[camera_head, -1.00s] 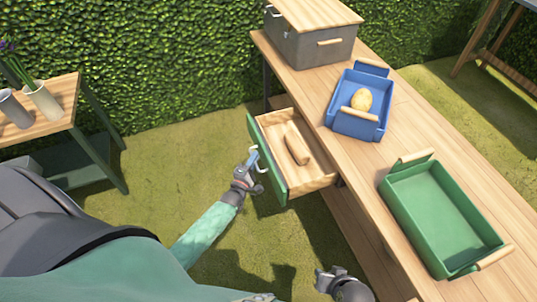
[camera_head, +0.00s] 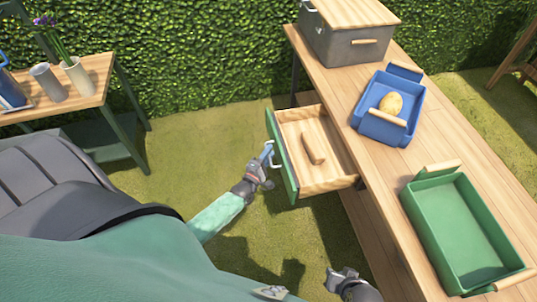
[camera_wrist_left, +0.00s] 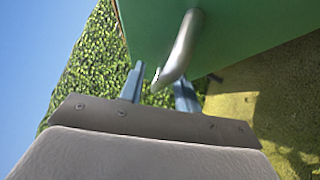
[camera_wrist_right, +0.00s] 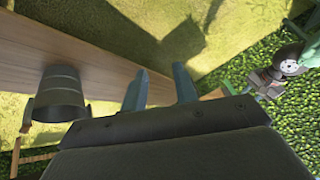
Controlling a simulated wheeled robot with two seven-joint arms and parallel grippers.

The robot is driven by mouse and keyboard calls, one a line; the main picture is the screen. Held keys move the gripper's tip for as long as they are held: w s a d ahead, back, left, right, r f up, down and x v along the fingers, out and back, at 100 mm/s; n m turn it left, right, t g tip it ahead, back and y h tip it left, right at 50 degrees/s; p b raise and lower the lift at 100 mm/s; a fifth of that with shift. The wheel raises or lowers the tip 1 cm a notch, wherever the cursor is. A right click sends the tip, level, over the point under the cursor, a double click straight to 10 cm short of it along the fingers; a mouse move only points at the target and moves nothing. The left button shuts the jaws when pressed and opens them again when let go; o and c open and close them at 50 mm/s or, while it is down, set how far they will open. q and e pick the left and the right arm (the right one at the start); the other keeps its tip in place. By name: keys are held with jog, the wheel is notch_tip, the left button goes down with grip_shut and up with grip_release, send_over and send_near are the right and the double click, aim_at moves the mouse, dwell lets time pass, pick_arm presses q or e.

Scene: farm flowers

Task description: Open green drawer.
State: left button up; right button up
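The green-fronted drawer (camera_head: 281,160) stands pulled out from the wooden table, and its wooden inside shows. Its pale metal handle (camera_head: 273,158) is on the front. My left gripper (camera_head: 266,153) is at this handle. In the left wrist view its fingers (camera_wrist_left: 158,92) stand apart, with the lower end of the handle (camera_wrist_left: 182,45) between them and overlapping the right finger. Contact cannot be told. My right gripper (camera_head: 341,276) is low beside the table; in the right wrist view its fingers (camera_wrist_right: 160,88) are apart and empty.
A wooden piece (camera_head: 313,148) lies in the drawer. A blue tray (camera_head: 365,124) with a yellowish round item, a green tray (camera_head: 430,240) and a grey box (camera_head: 340,47) stand on the wooden table (camera_head: 385,165). A side table with vases (camera_head: 78,77) is at left. Grass before the drawer is open.

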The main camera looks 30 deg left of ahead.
pick_arm(q)
jog(key=shift+s, duration=0.1)
